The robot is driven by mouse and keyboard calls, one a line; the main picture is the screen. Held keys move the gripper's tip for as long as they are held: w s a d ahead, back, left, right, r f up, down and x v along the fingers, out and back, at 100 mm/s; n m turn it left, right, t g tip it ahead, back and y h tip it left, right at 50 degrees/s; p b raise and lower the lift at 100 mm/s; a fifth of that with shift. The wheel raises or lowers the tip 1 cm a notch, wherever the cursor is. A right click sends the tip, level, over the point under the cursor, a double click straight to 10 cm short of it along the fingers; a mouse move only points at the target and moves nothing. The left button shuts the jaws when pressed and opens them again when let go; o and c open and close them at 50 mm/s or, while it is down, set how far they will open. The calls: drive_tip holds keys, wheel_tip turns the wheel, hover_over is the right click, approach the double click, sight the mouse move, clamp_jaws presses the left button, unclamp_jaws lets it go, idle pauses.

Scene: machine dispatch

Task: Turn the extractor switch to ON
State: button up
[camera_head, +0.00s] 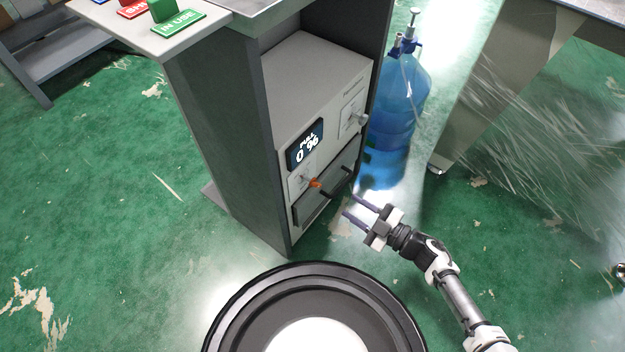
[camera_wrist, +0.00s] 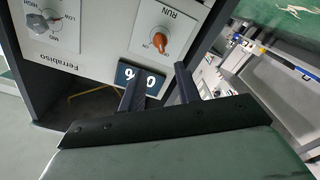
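The extractor is a pale grey box (camera_head: 325,80) in a dark grey cabinet, with a dark display (camera_head: 305,146) reading "PULL 0 %". Its orange rotary switch (camera_head: 315,183) sits below the display. The wrist view shows the orange switch (camera_wrist: 159,42) on a white plate marked "RUN", with "ON" lettering beside it; its exact setting is hard to read. My gripper (camera_head: 351,205) is open and empty, in front of the cabinet and apart from the switch. In the wrist view its two dark fingers (camera_wrist: 160,72) stand apart, just below the switch in the picture.
A dark drawer handle (camera_head: 338,185) lies near the switch. A blue water bottle (camera_head: 398,90) stands right of the cabinet (camera_head: 225,130). Green floor (camera_head: 110,200) is clear at left.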

sight(318, 186)
drive_tip(key=b+x, duration=0.1)
drive_tip(key=x, duration=1.1)
drive_tip(key=shift+w+a, duration=0.1)
drive_tip(key=shift+a, duration=0.3)
drive_tip(key=shift+c, duration=0.2)
drive_tip(key=c, duration=0.6)
drive_tip(key=shift+r, duration=0.1)
